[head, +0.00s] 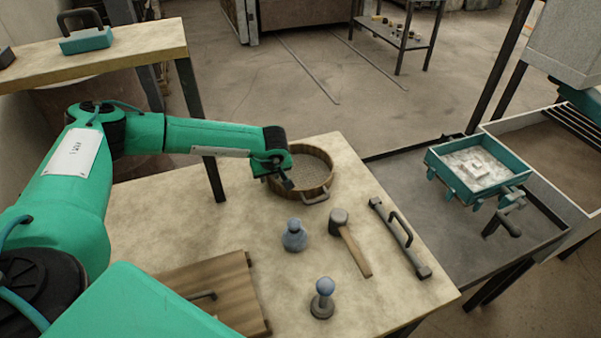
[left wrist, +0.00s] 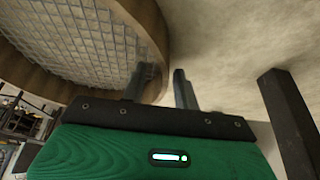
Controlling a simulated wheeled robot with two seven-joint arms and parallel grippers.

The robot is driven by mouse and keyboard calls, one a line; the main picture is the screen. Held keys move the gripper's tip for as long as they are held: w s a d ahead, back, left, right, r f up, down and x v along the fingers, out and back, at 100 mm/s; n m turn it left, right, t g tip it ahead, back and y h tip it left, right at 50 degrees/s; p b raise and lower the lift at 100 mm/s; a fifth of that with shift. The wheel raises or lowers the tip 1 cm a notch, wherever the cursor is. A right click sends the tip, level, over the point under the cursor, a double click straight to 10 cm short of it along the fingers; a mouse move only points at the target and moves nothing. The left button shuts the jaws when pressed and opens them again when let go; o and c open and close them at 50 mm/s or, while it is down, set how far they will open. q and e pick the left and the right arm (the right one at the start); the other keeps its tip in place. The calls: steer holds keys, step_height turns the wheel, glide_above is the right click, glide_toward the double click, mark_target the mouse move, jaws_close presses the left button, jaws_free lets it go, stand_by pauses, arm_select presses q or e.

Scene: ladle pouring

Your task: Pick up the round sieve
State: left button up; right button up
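The round sieve (head: 325,184) has a wooden rim, a mesh bottom and a side handle. It rests at the back of the pale table. In the left wrist view the sieve (left wrist: 85,38) fills the upper left, its mesh showing. My left gripper (head: 288,182) is at the near left edge of the sieve. In the left wrist view my left gripper (left wrist: 162,88) has its two fingers apart, one overlapping the rim and the other beside it on the outer side. I cannot tell whether either finger touches the rim. My right gripper is not in view.
On the pale table (head: 150,215) lie a mallet (head: 345,235), a bar with a handle (head: 400,238), two blue-topped tools (head: 294,236) (head: 323,298) and a wooden board (head: 205,290). A teal sand-filled box (head: 440,172) stands right, over a grey surface.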

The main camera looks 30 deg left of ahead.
arm_select(q)
steer(key=shift+c, duration=0.4)
jaws_close()
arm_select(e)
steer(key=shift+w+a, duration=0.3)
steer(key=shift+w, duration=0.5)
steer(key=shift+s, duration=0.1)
